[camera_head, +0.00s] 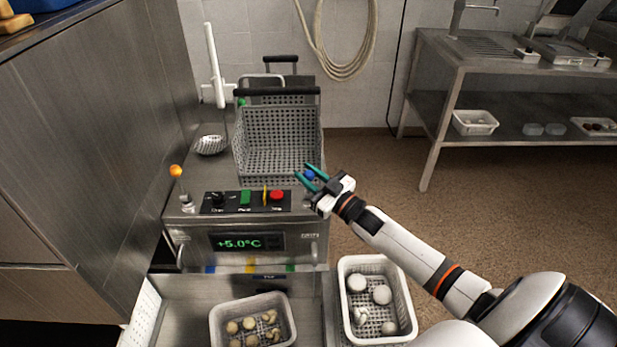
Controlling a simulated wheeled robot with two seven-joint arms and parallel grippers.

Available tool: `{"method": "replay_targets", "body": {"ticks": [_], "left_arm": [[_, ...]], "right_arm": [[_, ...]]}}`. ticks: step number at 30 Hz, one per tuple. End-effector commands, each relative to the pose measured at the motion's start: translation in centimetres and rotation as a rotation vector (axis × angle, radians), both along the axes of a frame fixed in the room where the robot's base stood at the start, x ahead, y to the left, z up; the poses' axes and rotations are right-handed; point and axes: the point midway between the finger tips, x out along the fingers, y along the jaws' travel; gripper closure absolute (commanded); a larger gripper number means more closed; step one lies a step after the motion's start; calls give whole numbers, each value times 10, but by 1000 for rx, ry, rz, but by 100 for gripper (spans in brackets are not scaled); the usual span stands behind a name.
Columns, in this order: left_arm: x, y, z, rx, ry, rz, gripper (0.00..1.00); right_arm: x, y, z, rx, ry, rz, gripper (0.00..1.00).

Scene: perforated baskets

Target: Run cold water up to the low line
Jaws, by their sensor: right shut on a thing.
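A steel machine (176,237) stands left of centre, with a green display (248,242) reading +5.0°C. Its black control panel (234,203) has a black knob, a green button and a red knob (276,195). A small blue knob (309,174) sits at the machine's right edge. My right gripper (303,170) reaches in from the right, its teal fingers shut on the blue knob. I cannot make out a water stream, a water surface or a low line. My left gripper is not in view.
A perforated basket (272,128) stands on the machine behind the panel. A skimmer (210,145) and an orange-topped stick (176,172) are to its left. Below are a basket of tan pieces (217,323) and a white basket of pale pieces (402,290). A steel table (450,65) is at right.

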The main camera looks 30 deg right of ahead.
Motion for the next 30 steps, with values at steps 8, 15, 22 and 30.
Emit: {"method": "replay_targets", "body": {"ticks": [8,15,22,30], "left_arm": [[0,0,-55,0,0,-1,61],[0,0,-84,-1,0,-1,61],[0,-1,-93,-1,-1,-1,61],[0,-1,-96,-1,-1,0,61]], "right_arm": [[-19,12,-20,-132,-218,-1,100],[-31,19,-27,-228,-374,-1,100],[-39,24,-31,-258,-421,1,100],[-42,26,-36,-258,-416,2,100]]}}
